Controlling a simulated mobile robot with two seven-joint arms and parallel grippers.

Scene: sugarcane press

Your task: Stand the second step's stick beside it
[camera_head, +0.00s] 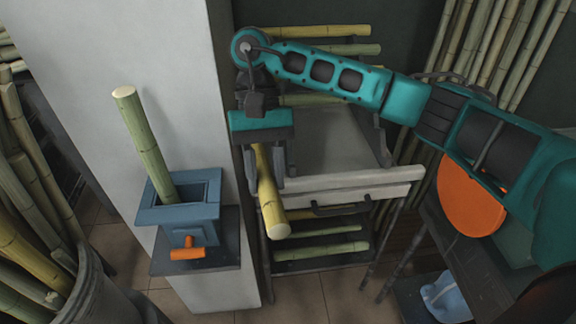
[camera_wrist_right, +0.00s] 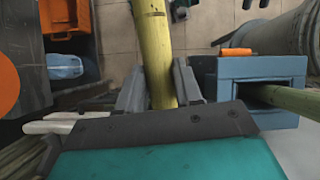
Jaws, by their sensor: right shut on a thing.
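My right gripper (camera_head: 265,182) is shut on a yellow cane stick (camera_head: 268,208). The stick tilts, its cut lower end toward the camera, in front of the rack. In the right wrist view the stick (camera_wrist_right: 155,45) runs up between the two fingers (camera_wrist_right: 158,92). A green stick (camera_head: 142,143) stands leaning in the square opening of the blue press box (camera_head: 178,213), left of my gripper. The box also shows in the right wrist view (camera_wrist_right: 260,68). The held stick is apart from the box. The green stick's lower end is hidden inside it. My left gripper is out of view.
A shelf rack (camera_head: 345,187) with an open grey drawer and several sticks stands behind my gripper. A white pillar (camera_head: 140,50) backs the box. A bin of canes (camera_head: 85,290) is at lower left. More canes lean at upper right.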

